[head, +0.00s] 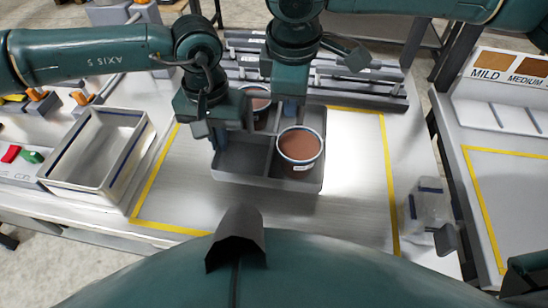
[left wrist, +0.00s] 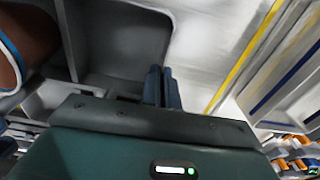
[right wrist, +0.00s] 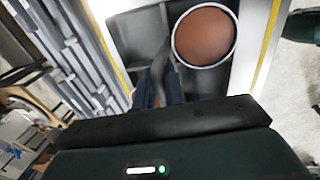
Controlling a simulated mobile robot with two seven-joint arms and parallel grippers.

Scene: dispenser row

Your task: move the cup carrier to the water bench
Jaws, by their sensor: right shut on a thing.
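The cup carrier (head: 268,184) is a grey divided tray on the bench, inside a yellow outline. A cup (head: 299,146) of brown content stands in its front right compartment, and another cup (head: 257,104) is at the back left, partly hidden. The front left compartment is empty. My right gripper (right wrist: 162,88) is shut on the carrier by the end of its divider. My left gripper (left wrist: 164,86) is at the carrier's left side, its fingers close together by the wall. Whether they grip it is unclear.
A white bin (head: 62,173) with blue stripes stands left of the carrier. Dark rails (head: 340,85) run along the back. A clear container (head: 428,207) is at the right edge. Another bench (head: 510,180) with a sign reading MILD and MEDIUM stands beyond a gap at right.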

